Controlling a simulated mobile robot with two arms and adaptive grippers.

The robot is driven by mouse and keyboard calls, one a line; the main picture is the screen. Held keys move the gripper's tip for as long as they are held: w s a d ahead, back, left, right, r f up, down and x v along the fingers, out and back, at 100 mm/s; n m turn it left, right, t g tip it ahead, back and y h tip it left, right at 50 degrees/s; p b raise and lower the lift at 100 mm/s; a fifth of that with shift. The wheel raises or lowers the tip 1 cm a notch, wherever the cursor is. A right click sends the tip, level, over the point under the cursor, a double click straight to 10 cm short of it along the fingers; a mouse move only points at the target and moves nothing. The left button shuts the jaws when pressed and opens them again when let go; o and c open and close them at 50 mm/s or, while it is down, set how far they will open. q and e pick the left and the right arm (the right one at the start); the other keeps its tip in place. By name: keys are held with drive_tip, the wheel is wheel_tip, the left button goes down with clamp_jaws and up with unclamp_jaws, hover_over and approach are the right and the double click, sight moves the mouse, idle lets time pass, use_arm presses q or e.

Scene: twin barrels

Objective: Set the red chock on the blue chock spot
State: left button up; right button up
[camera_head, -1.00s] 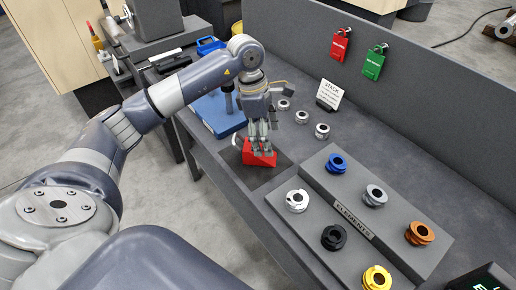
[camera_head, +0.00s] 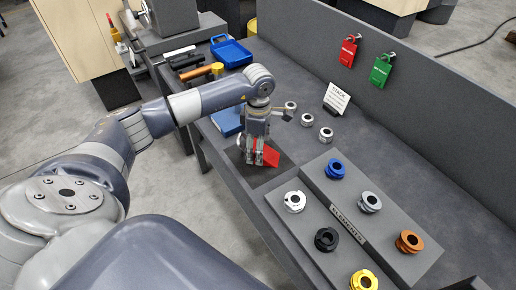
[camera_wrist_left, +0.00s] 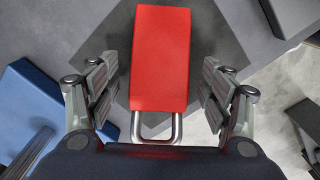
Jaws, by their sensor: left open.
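The red chock (camera_head: 271,156) sits on a dark square patch (camera_head: 284,171) near the front edge of the bench. In the left wrist view the red chock (camera_wrist_left: 161,58) lies lengthwise with a metal loop handle (camera_wrist_left: 157,128) at its near end. My left gripper (camera_head: 254,161) is low at the chock, partly covering it. In the wrist view its fingers (camera_wrist_left: 158,88) are open, one on each side of the chock, with gaps visible. I cannot make out a blue chock spot. My right gripper is not in view.
A blue base (camera_head: 228,119) with a post stands left of the gripper. Several silver rings (camera_head: 326,134) and a sign (camera_head: 337,98) lie beyond. A grey stepped rack (camera_head: 318,218) of coloured parts stands to the right. Red (camera_head: 348,50) and green (camera_head: 381,69) tags hang on the back wall.

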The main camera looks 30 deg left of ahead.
use_arm(q)
drive_tip(key=shift+f, duration=0.95)
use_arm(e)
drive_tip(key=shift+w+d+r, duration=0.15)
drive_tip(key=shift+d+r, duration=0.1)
use_arm(q)
drive_tip(key=shift+c, duration=0.5)
